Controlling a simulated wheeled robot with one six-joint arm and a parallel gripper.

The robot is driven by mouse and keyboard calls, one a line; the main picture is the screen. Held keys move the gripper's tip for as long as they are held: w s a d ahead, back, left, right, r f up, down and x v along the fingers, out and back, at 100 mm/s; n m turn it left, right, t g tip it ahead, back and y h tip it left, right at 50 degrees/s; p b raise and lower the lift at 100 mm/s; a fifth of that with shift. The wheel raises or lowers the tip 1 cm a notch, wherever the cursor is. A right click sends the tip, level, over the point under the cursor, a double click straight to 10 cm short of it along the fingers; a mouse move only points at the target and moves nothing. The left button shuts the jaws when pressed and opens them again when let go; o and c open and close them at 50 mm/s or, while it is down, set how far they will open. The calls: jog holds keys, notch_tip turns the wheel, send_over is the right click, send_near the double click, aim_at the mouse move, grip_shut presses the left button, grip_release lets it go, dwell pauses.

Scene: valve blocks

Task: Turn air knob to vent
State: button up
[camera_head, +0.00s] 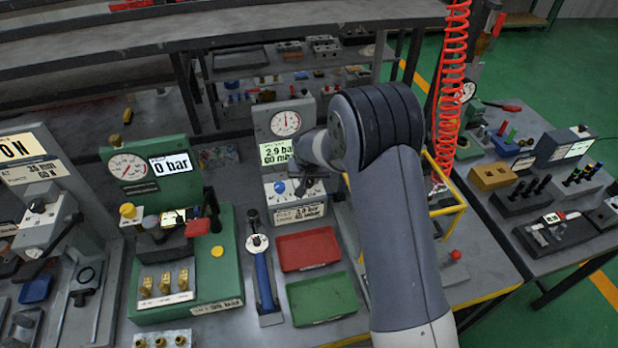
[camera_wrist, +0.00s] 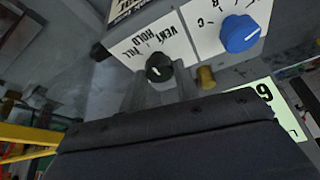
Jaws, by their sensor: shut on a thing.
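The air knob (camera_wrist: 158,66) is a small black knob with a pale pointer line. FILL, HOLD and VENT are printed on the white panel (camera_wrist: 150,30) beside it. I cannot tell surely which label the pointer faces. My gripper (camera_wrist: 160,82) is shut on the knob, with a grey finger on each side of it. In the head view my gripper (camera_head: 308,186) is at the right side of the test unit's front panel, and the knob is hidden there. The unit's display (camera_head: 279,152) reads about 2.9 bar.
A blue knob (camera_wrist: 240,34) sits close by on the same panel, with a brass fitting (camera_wrist: 206,77) near my fingers. A round gauge (camera_head: 285,123) is above the display. Red (camera_head: 307,250) and green (camera_head: 322,299) trays lie in front. A red coiled hose (camera_head: 452,90) hangs at right.

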jog(key=shift+c, duration=1.4)
jog(key=shift+f+b, duration=0.15)
jog(key=shift+b, duration=0.3)
jog(key=shift+a+f+m+b, duration=0.1)
jog(key=shift+m+b, duration=0.4)
jog(key=shift+b, duration=0.45)
jog(key=m+h+b, duration=0.1)
jog(key=m+b, duration=0.1)
jog(key=b, duration=0.2)
jog(key=shift+a+f, duration=0.1)
jog(key=m+h+b, duration=0.1)
jog(key=m+b, duration=0.1)
jog(key=shift+w+m+b, duration=0.1)
jog(key=shift+m+b, duration=0.2)
jog(key=shift+b, duration=0.05)
jog(key=shift+a+r+m+g+h+b, duration=0.1)
jog(key=shift+r+m+g+h+b, duration=0.25)
jog(key=shift+m, duration=0.5)
jog(key=shift+m+g+h+b, duration=0.25)
jog(key=shift+m+b, duration=0.3)
jog(key=shift+m, duration=0.3)
jog(key=o, duration=1)
